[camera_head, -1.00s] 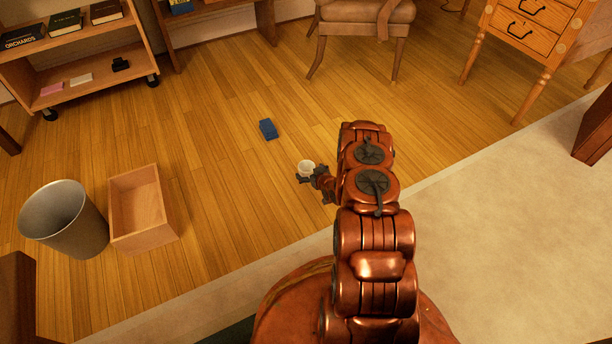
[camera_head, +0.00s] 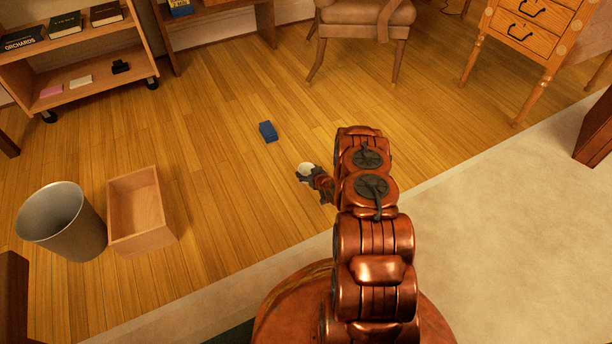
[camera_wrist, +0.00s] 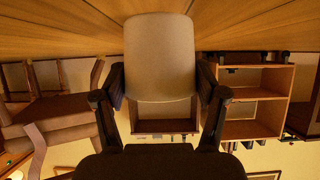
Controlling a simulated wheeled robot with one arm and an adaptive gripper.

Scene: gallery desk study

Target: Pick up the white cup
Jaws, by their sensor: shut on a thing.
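In the wrist view the cup (camera_wrist: 160,55) fills the upper middle as a pale, slightly tapered body. The two dark fingers of my gripper (camera_wrist: 162,95) press against its left and right sides. My gripper is shut on the cup. In the head view the gripper hides part of the cup, and I cannot tell whether the cup touches the floor.
A blue box (camera_head: 268,131) lies on the floor beyond the cup. A grey bin (camera_head: 62,222) and an open wooden box (camera_head: 143,243) stand at the left. A shelf cart (camera_head: 75,62), a chair (camera_head: 362,14) and a drawer desk (camera_head: 530,30) are at the back. Floor around the cup is clear.

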